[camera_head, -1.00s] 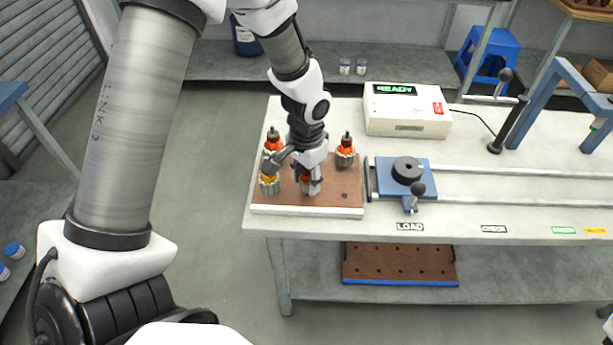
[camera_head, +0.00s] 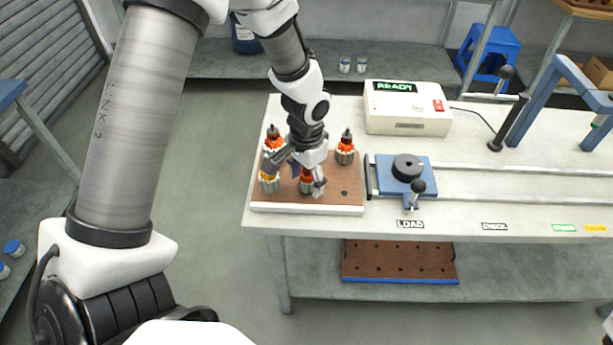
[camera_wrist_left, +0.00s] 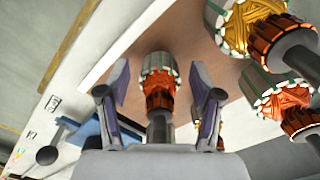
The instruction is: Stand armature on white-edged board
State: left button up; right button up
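The white-edged board (camera_head: 335,209) is brown and lies on the left end of the bench. Several armatures stand on it: a back-left one (camera_head: 273,143), a back-right one (camera_head: 345,153), a gold-wound front-left one (camera_head: 269,183) and an orange-wound front-middle one (camera_head: 306,184). My left gripper (camera_head: 306,176) is low over the board, around the front-middle armature. In the left wrist view that armature (camera_wrist_left: 159,82) stands between the two spread fingers (camera_wrist_left: 165,95), with a gap on each side. The arm hides part of the board's middle.
A blue fixture (camera_head: 388,181) with a black disc sits on rails right of the board. A white box (camera_head: 407,118) reading READY stands behind. A blue-edged brown board (camera_head: 400,264) with holes lies on the lower shelf. An empty hole shows at the white-edged board's front right.

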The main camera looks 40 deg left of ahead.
pick_arm(q)
notch_tip(320, 180, up, 12)
dwell(0.6)
notch_tip(320, 180, up, 12)
dwell(0.5)
